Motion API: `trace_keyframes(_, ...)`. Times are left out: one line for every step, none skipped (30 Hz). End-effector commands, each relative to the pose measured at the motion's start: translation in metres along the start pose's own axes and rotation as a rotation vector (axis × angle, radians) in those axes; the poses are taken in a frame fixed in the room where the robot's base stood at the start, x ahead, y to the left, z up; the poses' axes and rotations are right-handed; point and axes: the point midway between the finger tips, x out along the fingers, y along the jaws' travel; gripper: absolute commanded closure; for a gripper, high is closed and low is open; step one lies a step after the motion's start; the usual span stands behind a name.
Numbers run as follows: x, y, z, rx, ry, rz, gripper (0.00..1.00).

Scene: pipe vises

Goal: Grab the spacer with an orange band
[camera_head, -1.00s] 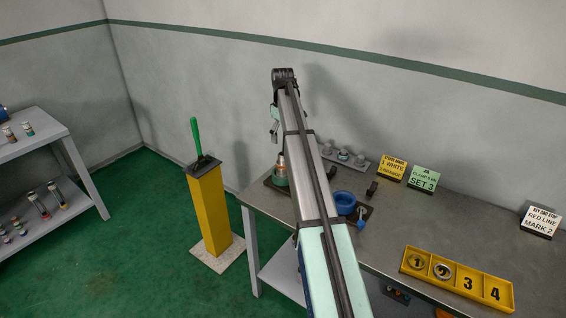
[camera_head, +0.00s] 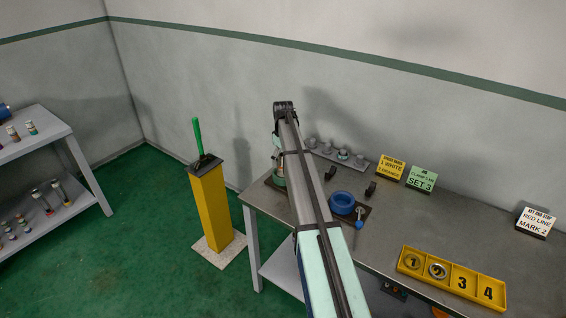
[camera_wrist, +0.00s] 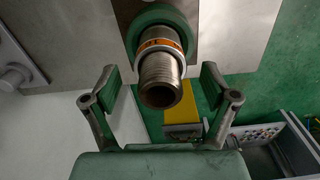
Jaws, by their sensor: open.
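In the wrist view, a metal pipe with a threaded end (camera_wrist: 160,82) points toward the camera. Around it sits a pale ring with an orange band (camera_wrist: 158,43), against a green collar (camera_wrist: 160,17) behind. My gripper (camera_wrist: 160,78) is open, with one finger on each side of the pipe's end. Both fingers look apart from the pipe and the banded ring, and nothing is held. In the head view, a green and metal fitting (camera_head: 279,176) stands at the bench's left end, partly covered by my arm; my gripper is not clearly seen there.
A blue ring (camera_head: 343,200) sits on the bench right of my arm. Signs (camera_head: 391,167) stand along the back. A yellow post (camera_head: 213,208) stands left of the bench.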

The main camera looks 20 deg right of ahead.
Motion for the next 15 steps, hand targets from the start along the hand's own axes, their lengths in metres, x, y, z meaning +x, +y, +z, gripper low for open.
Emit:
trace_keyframes(0.0036, -0.0004, 0.0004, 0.0, 0.0, 0.0, 0.15)
trace_keyframes(0.0056, -0.0004, 0.0004, 0.0, 0.0, 0.0, 0.15)
trace_keyframes(0.0073, -0.0003, 0.0003, 0.0, 0.0, 0.0, 0.15)
trace_keyframes(0.0079, -0.0003, 0.0003, 0.0, 0.0, 0.0, 0.15)
trace_keyframes(0.0081, -0.0002, 0.0002, 0.0, 0.0, 0.0, 0.15)
trace_keyframes(0.0081, -0.0002, 0.0002, 0.0, 0.0, 0.0, 0.15)
trace_keyframes(0.0081, -0.0002, 0.0001, 0.0, 0.0, 0.0, 0.15)
trace_keyframes(0.0081, -0.0002, 0.0001, 0.0, 0.0, 0.0, 0.15)
trace_keyframes(0.0081, -0.0002, 0.0001, 0.0, 0.0, 0.0, 0.18)
trace_keyframes(0.008, -0.0002, 0.0001, 0.0, 0.0, 0.0, 0.29)
trace_keyframes(0.0079, -0.0002, 0.0002, 0.0, 0.0, 0.0, 0.39)
trace_keyframes(0.0079, -0.0002, 0.0002, 0.0, 0.0, 0.0, 0.54)
trace_keyframes(0.0079, -0.0002, 0.0002, 0.0, 0.0, 0.0, 0.64)
trace_keyframes(0.0079, -0.0002, 0.0002, 0.0, 0.0, 0.0, 0.74)
trace_keyframes(0.008, -0.0002, 0.0002, 0.0, 0.0, 0.0, 0.74)
